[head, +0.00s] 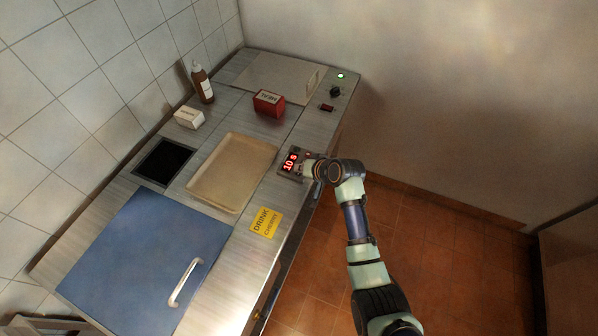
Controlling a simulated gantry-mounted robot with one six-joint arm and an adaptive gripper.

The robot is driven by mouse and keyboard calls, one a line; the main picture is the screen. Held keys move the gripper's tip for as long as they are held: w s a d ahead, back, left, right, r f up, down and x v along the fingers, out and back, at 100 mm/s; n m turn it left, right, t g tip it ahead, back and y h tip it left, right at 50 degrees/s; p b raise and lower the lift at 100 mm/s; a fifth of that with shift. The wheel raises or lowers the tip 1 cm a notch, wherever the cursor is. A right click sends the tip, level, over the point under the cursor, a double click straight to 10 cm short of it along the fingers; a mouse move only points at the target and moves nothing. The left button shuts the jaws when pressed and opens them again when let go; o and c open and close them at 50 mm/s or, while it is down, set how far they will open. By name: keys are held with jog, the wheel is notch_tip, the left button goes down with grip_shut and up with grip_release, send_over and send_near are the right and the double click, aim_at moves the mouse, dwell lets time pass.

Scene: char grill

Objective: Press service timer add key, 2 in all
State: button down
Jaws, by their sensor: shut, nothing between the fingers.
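The service timer (290,161) is a small dark box near the right edge of the steel counter. Its lit red display seems to read "10 s". My gripper (309,167) is shut and empty, right beside the display, over the right part of the timer. The gripper and wrist hide part of the timer's key area, so I cannot tell which key lies under the fingertips or whether they touch it.
A tan tray (232,172) lies left of the timer, with a yellow "DRINK" card (265,222) in front. A red box (268,103), a brown bottle (202,83) and a white box (189,117) stand farther back. A blue lid (135,262) with a handle covers the front left.

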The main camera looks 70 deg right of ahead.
aim_at(300, 174)
jog(key=shift+r, duration=0.1)
jog(key=shift+r+p, duration=0.7)
jog(key=shift+p, duration=0.15)
notch_tip(300, 174, up, 5)
jog(key=p, duration=0.4)
jog(key=shift+r+p, duration=0.1)
jog(key=shift+p, duration=0.25)
dwell(1.5)
notch_tip(300, 174, up, 4)
jog(key=m+p, duration=0.1)
jog(key=m, duration=0.7)
jog(key=m+y+p, duration=0.1)
jog(key=m, duration=0.7)
jog(key=shift+a+f+m, duration=0.1)
jog(key=shift+f+m, duration=0.1)
jog(key=shift+m, duration=0.2)
